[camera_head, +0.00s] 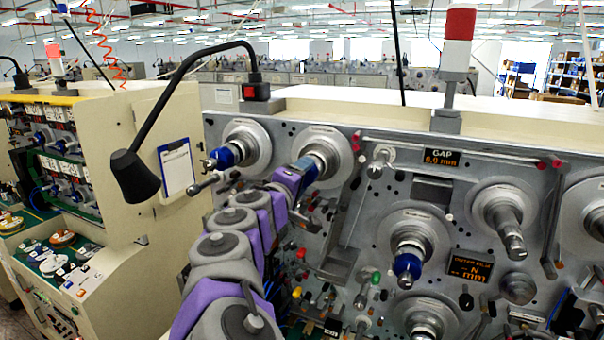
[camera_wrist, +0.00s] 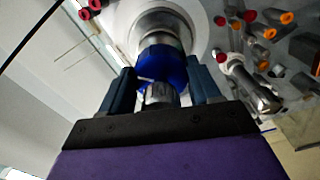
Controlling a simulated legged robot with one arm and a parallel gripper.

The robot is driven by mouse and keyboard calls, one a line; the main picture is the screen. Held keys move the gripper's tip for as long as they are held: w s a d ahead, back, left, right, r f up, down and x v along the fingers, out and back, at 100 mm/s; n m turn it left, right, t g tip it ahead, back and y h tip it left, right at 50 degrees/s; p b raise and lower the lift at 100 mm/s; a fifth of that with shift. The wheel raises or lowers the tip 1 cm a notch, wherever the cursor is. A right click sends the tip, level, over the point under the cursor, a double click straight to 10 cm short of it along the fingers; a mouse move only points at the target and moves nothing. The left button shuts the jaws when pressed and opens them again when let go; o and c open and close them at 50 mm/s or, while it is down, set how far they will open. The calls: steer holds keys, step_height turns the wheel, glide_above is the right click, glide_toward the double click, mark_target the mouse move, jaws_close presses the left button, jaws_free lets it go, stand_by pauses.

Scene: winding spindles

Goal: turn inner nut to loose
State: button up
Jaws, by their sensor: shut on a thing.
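My gripper (camera_head: 290,180) reaches the upper middle spindle (camera_head: 322,150) on the grey machine panel. In the wrist view, the two dark fingers of my gripper (camera_wrist: 162,78) are shut on a blue nut (camera_wrist: 163,62), one on each side. A ridged grey end piece (camera_wrist: 160,94) sticks out from the blue nut toward the palm, between the fingers. Behind the blue nut is the metal shaft (camera_wrist: 157,28) in a pale round flange. In the head view my gripper and arm hide most of this nut.
A neighbouring spindle with a blue nut (camera_head: 229,155) is to the left, and another blue nut (camera_head: 407,265) is lower right. A black lamp (camera_head: 140,175) hangs at the left. Coloured knobs and levers crowd the panel below my arm.

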steer(key=n+p, duration=0.3)
steer(key=n, duration=0.1)
steer(key=shift+r+n, duration=0.1)
steer(key=shift+n, duration=0.2)
steer(key=shift+a+n+p, duration=0.1)
steer(key=shift+n+p, duration=0.85)
steer(key=shift+n, duration=0.85)
steer(key=shift+f, duration=0.25)
steer(key=o, duration=1.1)
steer(key=shift+w+a, duration=0.15)
steer(key=shift+a, duration=0.05)
steer(key=shift+c, duration=0.2)
steer(key=shift+a+r, duration=0.1)
